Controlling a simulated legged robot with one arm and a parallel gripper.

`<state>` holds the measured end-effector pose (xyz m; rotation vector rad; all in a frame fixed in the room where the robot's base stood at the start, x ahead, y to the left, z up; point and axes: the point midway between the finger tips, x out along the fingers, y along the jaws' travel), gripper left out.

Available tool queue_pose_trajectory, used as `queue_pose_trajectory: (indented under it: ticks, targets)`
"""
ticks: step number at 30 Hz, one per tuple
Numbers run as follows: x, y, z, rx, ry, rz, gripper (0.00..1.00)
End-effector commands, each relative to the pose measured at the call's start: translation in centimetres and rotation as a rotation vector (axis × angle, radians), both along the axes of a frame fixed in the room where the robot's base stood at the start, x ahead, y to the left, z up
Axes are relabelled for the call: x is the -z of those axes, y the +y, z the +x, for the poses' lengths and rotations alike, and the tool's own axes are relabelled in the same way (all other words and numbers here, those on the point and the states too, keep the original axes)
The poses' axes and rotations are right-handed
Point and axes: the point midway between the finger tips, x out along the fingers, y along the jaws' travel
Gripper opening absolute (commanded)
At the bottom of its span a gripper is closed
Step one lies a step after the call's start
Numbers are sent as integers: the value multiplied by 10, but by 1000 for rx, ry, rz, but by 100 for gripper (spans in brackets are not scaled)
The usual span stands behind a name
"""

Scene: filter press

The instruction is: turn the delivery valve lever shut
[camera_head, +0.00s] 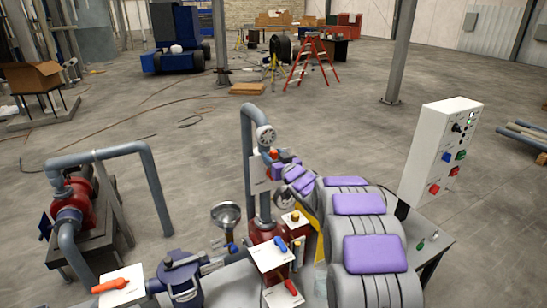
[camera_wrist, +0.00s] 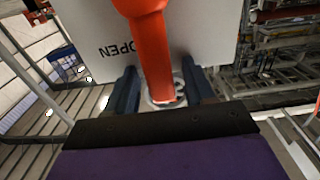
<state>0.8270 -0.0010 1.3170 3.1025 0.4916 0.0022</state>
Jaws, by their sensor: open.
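In the wrist view an orange-red lever (camera_wrist: 154,50) runs down from the top middle to a round pale hub. A white plate (camera_wrist: 90,25) behind it reads OPEN, upside down in this view. My gripper (camera_wrist: 160,72) is open, with one dark blue finger on each side of the lever near the hub. The lever lies nearer the left finger; I cannot tell whether they touch. In the head view my gripper (camera_head: 273,154) is at the upright grey pipe, beside a white plate (camera_head: 259,174), and largely hides the lever there.
A white control box (camera_head: 440,150) is right of my arm.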

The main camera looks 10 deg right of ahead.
Motion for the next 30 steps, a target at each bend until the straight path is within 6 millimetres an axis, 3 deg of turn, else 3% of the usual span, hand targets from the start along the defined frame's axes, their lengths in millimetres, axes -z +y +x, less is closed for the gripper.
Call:
queue_pose_trajectory:
  ticks: [10,26,30]
  targets:
    - [1,1,2,0,2,0,53]
    - [1,1,2,0,3,0,2]
    - [1,1,2,1,3,0,0]
